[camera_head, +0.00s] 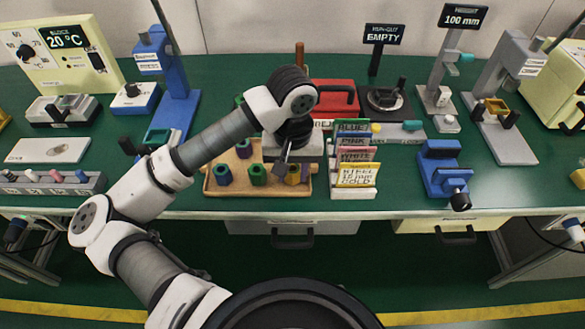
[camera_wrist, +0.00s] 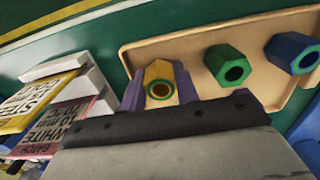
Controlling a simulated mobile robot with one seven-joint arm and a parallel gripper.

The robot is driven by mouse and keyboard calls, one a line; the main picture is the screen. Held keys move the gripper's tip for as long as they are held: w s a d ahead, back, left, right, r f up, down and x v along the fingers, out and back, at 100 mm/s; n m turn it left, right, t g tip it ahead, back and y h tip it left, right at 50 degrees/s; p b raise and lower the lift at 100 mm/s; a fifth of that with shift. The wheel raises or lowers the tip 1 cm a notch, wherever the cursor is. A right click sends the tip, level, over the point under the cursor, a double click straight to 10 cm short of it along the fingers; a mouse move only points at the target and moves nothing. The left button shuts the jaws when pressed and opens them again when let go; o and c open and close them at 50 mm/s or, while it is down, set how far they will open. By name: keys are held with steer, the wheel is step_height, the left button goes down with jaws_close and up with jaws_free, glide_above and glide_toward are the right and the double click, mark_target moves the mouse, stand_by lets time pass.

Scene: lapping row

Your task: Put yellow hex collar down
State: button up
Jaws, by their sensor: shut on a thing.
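The yellow hex collar (camera_head: 292,177) is between the fingers of my gripper (camera_head: 291,172), at the right part of the tan tray (camera_head: 262,191). In the wrist view the yellow collar (camera_wrist: 160,83) shows its round bore with a green ring. The purple-grey fingers of my gripper (camera_wrist: 159,90) close on it from both sides. The tray (camera_wrist: 200,42) lies under and around it. I cannot tell whether the collar touches the tray floor. A green hex collar (camera_wrist: 230,66) and a blue hex collar (camera_wrist: 293,53) stand in the tray beside it, apart from it.
Upright label cards (camera_head: 356,172) stand close to the tray's right side. A blue fixture (camera_head: 444,172) stands further right. A red case (camera_head: 334,97) and a black-topped device (camera_head: 385,100) are behind. Bare green bench lies left of the tray.

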steer(key=shift+f+b, duration=0.2)
steer(key=shift+b, duration=0.1)
steer(key=o, duration=0.7)
steer(key=shift+r, duration=0.1)
steer(key=shift+r+p, duration=0.3)
steer(key=shift+p, duration=0.1)
step_height(320, 180, up, 12)
steer(key=b, duration=0.1)
steer(key=shift+f, duration=0.15)
